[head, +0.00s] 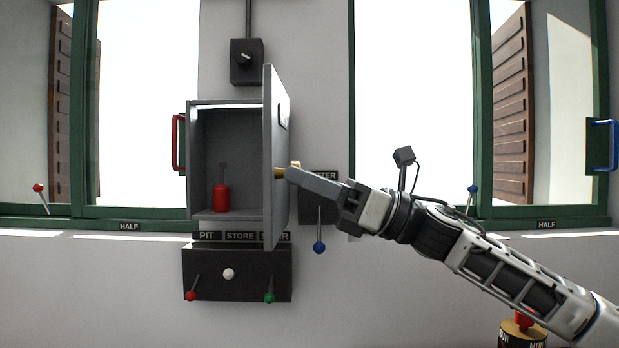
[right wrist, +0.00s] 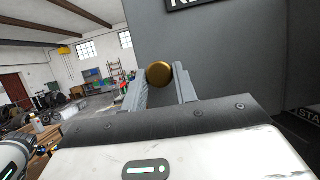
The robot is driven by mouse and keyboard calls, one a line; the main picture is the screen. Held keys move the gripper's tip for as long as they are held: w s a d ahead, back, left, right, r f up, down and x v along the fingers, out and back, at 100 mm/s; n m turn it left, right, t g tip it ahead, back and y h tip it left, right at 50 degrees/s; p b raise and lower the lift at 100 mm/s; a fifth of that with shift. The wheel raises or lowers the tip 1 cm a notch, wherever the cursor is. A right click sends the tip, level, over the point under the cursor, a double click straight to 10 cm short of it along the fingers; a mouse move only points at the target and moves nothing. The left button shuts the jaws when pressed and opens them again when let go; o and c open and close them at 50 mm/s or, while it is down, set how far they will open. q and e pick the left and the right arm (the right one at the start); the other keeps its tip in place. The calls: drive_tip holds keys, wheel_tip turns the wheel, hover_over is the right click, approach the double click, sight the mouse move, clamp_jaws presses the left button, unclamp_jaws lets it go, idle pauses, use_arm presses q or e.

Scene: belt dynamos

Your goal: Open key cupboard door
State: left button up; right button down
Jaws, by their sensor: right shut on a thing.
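The grey key cupboard (head: 191,160) hangs on the wall between two windows in the head view. Its door (head: 269,150) stands wide open, hinged on the right and swung out towards me, so it shows nearly edge-on. A red key-like piece (head: 221,198) is inside, low in the cupboard. My right gripper (head: 290,171) is at the outer face of the door, shut on its brass knob (head: 280,172). In the right wrist view the round knob (right wrist: 159,74) sits between the two fingers, in front of the grey door panel (right wrist: 225,55). My left gripper is out of view.
A dark box with red, white and green-tipped levers (head: 237,274) is below the cupboard. A blue-knobbed lever (head: 319,247) hangs right of the door. A black switch box (head: 246,61) is above. Green window frames with red (head: 178,143) and blue (head: 601,145) handles flank it.

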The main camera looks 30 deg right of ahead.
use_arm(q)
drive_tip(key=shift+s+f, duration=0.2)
use_arm(e)
drive_tip(key=c, duration=1.1)
unclamp_jaws()
use_arm(q)
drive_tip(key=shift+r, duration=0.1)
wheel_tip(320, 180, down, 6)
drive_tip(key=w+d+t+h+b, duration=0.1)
drive_tip(key=b, duration=1.4)
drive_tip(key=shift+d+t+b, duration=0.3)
drive_tip(key=shift+b, duration=0.1)
use_arm(e)
drive_tip(key=v, duration=1.6)
